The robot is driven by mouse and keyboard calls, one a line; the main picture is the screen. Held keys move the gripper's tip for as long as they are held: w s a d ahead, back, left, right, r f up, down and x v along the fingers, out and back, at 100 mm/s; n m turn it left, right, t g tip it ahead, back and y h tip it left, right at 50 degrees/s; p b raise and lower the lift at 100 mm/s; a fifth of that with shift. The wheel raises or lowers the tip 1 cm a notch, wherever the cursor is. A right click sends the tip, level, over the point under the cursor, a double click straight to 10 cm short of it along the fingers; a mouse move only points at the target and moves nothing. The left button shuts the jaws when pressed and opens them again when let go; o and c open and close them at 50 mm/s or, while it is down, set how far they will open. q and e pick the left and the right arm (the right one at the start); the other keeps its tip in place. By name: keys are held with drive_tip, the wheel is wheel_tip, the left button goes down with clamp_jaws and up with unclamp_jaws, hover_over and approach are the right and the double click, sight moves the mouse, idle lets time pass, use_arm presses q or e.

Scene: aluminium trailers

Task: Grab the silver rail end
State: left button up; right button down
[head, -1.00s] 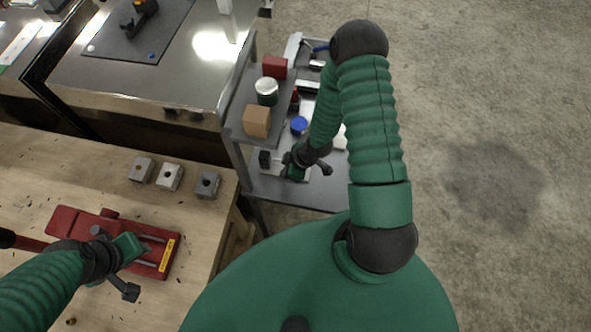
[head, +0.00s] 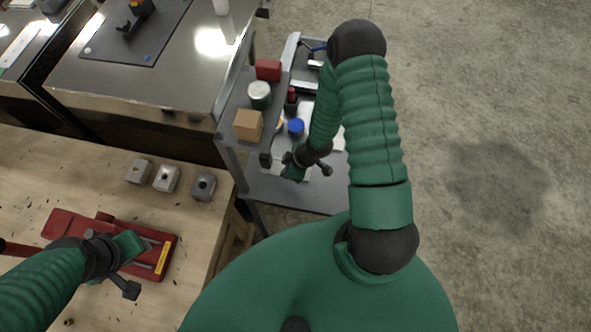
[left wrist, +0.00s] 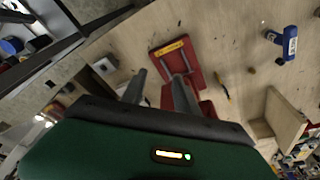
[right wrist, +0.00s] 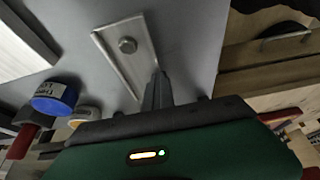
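The silver rail end (right wrist: 122,50), an angled metal piece with a bolt head, shows in the right wrist view above a grey surface. My right gripper (right wrist: 158,88) has its fingers close together on the near end of its raised lip. In the head view the right gripper (head: 294,172) is low over the grey cart, and its fingertips are hard to see. My left gripper (head: 130,262) hangs over a red tool (head: 80,232) on the wooden table. In the left wrist view the left fingers (left wrist: 158,82) are apart and empty, near the red tool.
Three metal blocks with holes (head: 166,179) stand on the wooden table (head: 100,165). A blue-capped container (head: 296,127) stands close to the right gripper.

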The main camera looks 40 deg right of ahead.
use_arm(q)
drive_tip(key=shift+a+f, duration=0.15)
drive_tip(key=shift+f, duration=0.05)
use_arm(e)
drive_tip(key=shift+s+a+f, duration=0.15)
drive_tip(key=shift+s+a, duration=0.05)
drive_tip(key=shift+s, duration=0.05)
